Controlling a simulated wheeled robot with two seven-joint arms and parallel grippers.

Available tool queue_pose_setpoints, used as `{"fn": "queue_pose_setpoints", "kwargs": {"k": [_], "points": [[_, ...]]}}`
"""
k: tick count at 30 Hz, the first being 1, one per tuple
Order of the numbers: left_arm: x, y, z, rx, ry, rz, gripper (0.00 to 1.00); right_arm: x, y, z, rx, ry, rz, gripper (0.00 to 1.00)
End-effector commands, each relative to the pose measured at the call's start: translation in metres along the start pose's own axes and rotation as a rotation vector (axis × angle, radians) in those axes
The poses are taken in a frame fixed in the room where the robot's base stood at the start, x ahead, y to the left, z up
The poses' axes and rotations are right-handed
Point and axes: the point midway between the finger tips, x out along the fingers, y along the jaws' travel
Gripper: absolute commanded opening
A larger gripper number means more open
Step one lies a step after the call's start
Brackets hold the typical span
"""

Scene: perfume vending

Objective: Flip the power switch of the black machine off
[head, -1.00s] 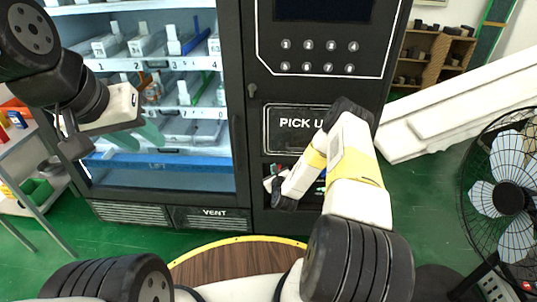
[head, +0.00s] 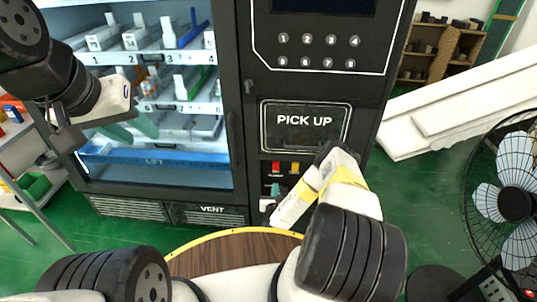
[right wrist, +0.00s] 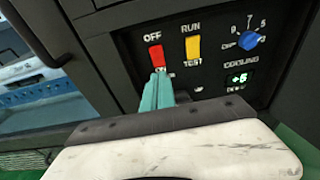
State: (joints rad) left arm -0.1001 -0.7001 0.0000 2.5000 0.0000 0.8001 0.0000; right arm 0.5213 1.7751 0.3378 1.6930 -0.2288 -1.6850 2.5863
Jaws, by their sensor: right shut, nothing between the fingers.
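The black machine (head: 304,190) is a vending machine with a keypad and a PICK UP panel. Low on its front, a red switch (head: 276,167) sits left of a yellow switch (head: 295,168). The right wrist view shows the red switch (right wrist: 155,57) under the word OFF and the yellow one (right wrist: 192,48) between RUN and TEST. My right gripper (right wrist: 160,80) is shut and empty, its teal fingertips just below the red switch. I cannot tell whether they touch it. In the head view this gripper (head: 274,190) is below the switches. My left gripper (head: 132,126) is open and empty before the glass.
A blue dial (right wrist: 250,39) and a green COOLING display (right wrist: 238,79) are right of the switches. A round wooden table (head: 230,252) stands close in front. A fan (head: 515,200) and white boards (head: 440,110) are at the right. A shelf (head: 30,150) stands at the left.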

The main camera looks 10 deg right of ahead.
Motion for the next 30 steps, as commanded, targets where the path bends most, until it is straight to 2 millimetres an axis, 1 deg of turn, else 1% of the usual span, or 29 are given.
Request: {"fn": "queue_pose_setpoints", "kwargs": {"k": [5, 15, 18, 21, 24, 30], "points": [[0.000, 0.000, 0.000, 0.000, 0.000, 0.000, 0.36, 0.027, 0.000, 0.001, -0.003, -0.004, 0.000, 0.00], [0.000, 0.000, 0.000, 0.000, 0.000, 0.000, 0.36, 0.099, 0.000, 0.002, -0.003, -0.005, 0.000, 0.00], [0.000, 0.000, 0.000, 0.000, 0.000, 0.000, 0.36, 0.114, 0.001, 0.008, -0.002, -0.004, 0.000, 0.00], [0.000, 0.000, 0.000, 0.000, 0.000, 0.000, 0.36, 0.124, 0.000, 0.011, -0.002, -0.003, 0.000, 0.00], [0.000, 0.000, 0.000, 0.000, 0.000, 0.000, 0.36, 0.131, 0.000, 0.012, -0.002, -0.002, 0.000, 0.00], [0.000, 0.000, 0.000, 0.000, 0.000, 0.000, 0.36, 0.134, 0.000, 0.013, -0.001, 0.000, 0.000, 0.00]]}}
